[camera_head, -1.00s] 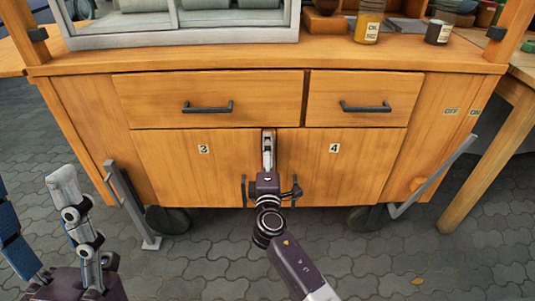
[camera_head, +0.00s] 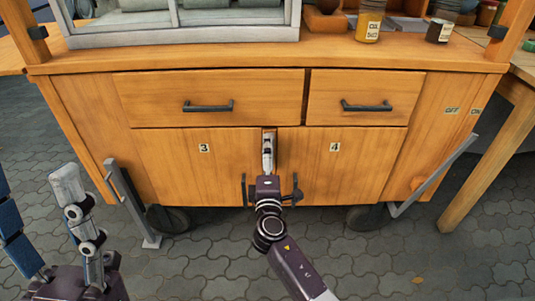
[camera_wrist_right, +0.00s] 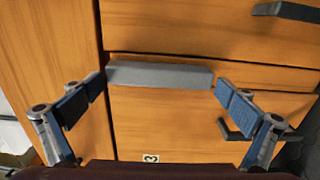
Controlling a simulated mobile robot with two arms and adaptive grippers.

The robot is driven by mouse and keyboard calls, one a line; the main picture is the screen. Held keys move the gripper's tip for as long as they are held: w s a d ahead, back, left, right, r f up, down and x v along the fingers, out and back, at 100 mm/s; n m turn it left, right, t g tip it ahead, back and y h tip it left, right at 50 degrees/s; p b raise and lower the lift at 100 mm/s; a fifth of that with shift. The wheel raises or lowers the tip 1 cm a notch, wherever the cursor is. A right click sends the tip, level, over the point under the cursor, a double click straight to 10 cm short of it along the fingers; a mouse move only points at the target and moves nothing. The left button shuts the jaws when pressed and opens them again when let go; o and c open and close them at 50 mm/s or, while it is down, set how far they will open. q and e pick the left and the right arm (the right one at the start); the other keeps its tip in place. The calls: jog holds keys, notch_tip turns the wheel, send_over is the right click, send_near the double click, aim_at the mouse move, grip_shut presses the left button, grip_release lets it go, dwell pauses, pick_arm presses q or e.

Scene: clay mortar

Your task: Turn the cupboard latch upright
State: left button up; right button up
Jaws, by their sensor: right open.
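The latch (camera_wrist_right: 160,74) is a plain grey bar in the right wrist view. It lies along the seam between the two lower cupboard doors, door 3 (camera_head: 170,165) and door 4 (camera_head: 375,165). This view is turned sideways, so the bar looks upright on the cupboard. My right gripper (camera_wrist_right: 160,90) is open, with one blue-padded finger near each end of the bar; I cannot tell whether they touch it. In the head view my right gripper (camera_head: 267,153) is at the top of the door seam and largely covers the latch. My left gripper (camera_head: 70,190) is at the lower left, away from the cupboard.
Two drawers with dark handles (camera_head: 208,106) sit above the doors. Dark door handles (camera_wrist_right: 240,130) flank the seam lower down. Jars (camera_head: 368,22) and a glass case (camera_head: 180,38) stand on the counter. Grey paving (camera_head: 200,255) is free in front.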

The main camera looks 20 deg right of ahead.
jog(key=v, duration=1)
jog(key=shift+s, duration=0.3)
jog(key=shift+a+r, duration=0.1)
